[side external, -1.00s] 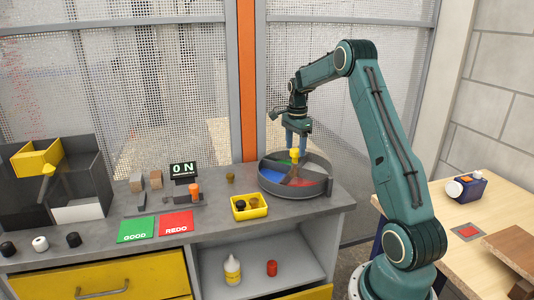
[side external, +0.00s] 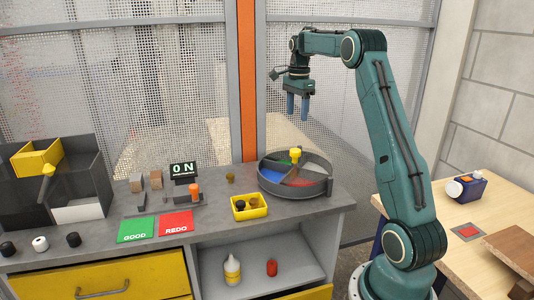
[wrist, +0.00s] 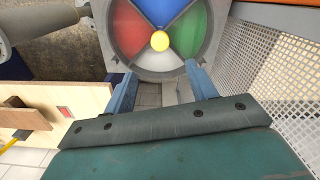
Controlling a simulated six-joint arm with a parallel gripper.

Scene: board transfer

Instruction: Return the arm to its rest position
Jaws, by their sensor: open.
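My gripper (side external: 298,107) hangs in the air above the round sorting dish, with its two blue fingers pointing down, apart and empty. In the wrist view the gripper's fingers (wrist: 160,88) stand apart with nothing between them. The round grey dish (side external: 300,192) stands on the right end of the grey bench and has blue, green, red and white sectors. A yellow knob (side external: 296,155) stands at its centre, below the fingers and clear of them. The knob also shows in the wrist view (wrist: 160,41).
A yellow tray (side external: 249,214) with dark pieces, a green GOOD card (side external: 136,229), a red REDO card (side external: 176,223) and a small ON display (side external: 183,170) lie on the bench. Mesh fencing (side external: 340,60) and an orange post (side external: 248,80) stand behind. A wooden table (side external: 450,215) is at the right.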

